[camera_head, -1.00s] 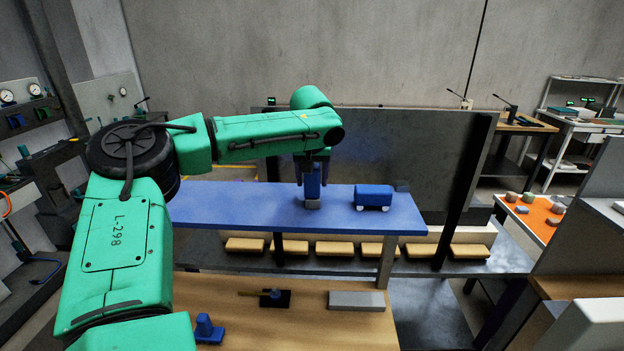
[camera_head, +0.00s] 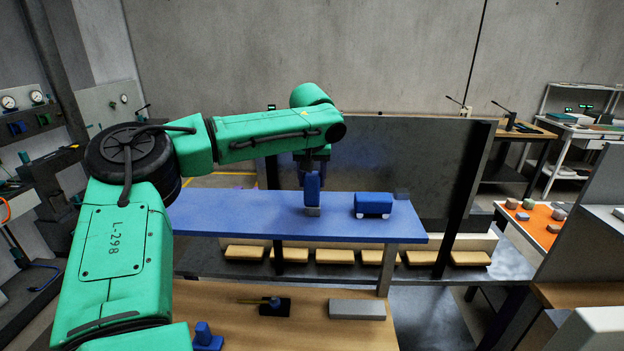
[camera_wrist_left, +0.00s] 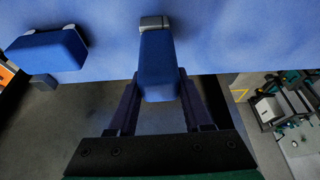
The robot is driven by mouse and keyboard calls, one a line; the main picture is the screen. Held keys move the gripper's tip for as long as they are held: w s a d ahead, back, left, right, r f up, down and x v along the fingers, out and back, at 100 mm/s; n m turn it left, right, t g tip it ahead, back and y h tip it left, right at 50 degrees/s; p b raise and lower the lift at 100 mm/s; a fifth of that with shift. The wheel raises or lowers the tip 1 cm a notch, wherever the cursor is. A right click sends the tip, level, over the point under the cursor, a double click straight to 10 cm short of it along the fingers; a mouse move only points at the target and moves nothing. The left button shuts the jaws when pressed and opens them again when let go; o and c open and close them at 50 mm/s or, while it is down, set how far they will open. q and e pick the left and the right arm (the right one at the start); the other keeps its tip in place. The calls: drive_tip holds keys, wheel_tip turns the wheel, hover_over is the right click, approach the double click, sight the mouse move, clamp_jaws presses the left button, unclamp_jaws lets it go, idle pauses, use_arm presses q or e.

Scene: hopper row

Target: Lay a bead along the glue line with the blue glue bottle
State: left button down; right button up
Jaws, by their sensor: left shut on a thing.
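My left gripper (camera_head: 312,170) is shut on a blue block-shaped bottle (camera_head: 312,188) with a grey end, held upright above the blue tabletop (camera_head: 240,212). The grey end points down at the tabletop; I cannot tell whether it touches. In the left wrist view the bottle (camera_wrist_left: 157,62) sits between the two fingers (camera_wrist_left: 157,100), its grey end away from the palm. I cannot make out a glue line on the tabletop in either view. My right gripper is not in view.
A blue block with white feet (camera_head: 373,204) stands right of the bottle; it also shows in the left wrist view (camera_wrist_left: 48,50). A lower wooden table (camera_head: 245,330) holds a grey block (camera_head: 357,309), a black pad (camera_head: 275,309) and a blue piece (camera_head: 205,338). A dark panel (camera_head: 410,150) stands behind.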

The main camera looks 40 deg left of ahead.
use_arm(q)
drive_tip(key=shift+r, duration=3)
